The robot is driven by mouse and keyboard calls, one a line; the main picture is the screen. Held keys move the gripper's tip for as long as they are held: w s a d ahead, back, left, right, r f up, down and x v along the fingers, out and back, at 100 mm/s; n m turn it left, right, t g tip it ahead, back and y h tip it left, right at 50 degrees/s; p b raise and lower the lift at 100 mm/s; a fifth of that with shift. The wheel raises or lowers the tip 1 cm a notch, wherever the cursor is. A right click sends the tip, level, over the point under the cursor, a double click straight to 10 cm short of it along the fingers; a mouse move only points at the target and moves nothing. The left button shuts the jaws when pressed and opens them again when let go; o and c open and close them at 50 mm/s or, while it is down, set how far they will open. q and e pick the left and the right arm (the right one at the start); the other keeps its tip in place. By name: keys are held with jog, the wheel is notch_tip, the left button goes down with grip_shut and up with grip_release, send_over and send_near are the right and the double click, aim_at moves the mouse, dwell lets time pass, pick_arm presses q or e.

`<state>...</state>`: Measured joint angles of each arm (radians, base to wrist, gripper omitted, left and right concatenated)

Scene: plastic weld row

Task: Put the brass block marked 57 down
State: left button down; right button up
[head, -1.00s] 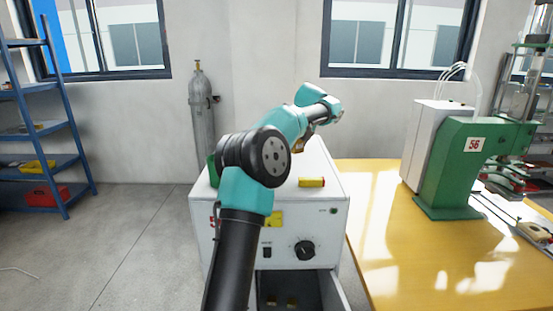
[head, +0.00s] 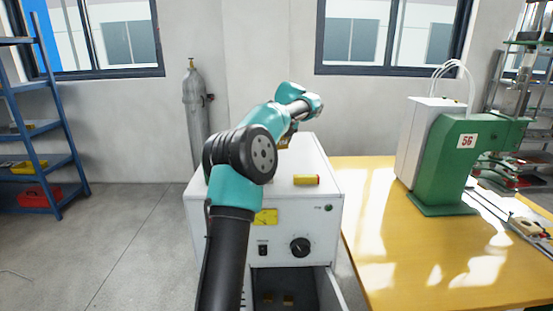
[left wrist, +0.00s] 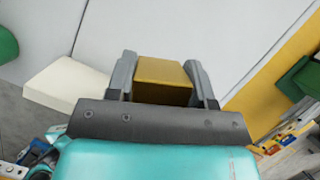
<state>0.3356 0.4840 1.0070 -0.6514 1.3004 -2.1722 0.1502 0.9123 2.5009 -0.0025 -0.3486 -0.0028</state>
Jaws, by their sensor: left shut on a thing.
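My left gripper (left wrist: 162,88) is shut on a brass block (left wrist: 163,72), which sits between its two fingers in the left wrist view. No number is readable on the block. In the head view the left gripper (head: 287,136) is above the back part of the white cabinet's top (head: 318,160), largely hidden by my own arm. A small part of the brass block (head: 283,143) shows there. I cannot tell whether the block touches the cabinet top. My right gripper is not in view.
An open drawer (head: 325,290) below holds small brass-coloured pieces. A yellow table (head: 375,230) with a green machine marked 56 (head: 445,165) stands to the right. A grey gas bottle (head: 194,115) stands behind left.

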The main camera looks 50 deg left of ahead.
aim_at(280, 147)
pick_arm(q)
jog(key=shift+f, duration=1.7)
jog(key=shift+f, duration=2.1)
jog(key=shift+f, duration=0.1)
jog(key=c, duration=0.5)
grip_release()
jog(key=shift+f, duration=0.1)
jog(key=v, duration=1.2)
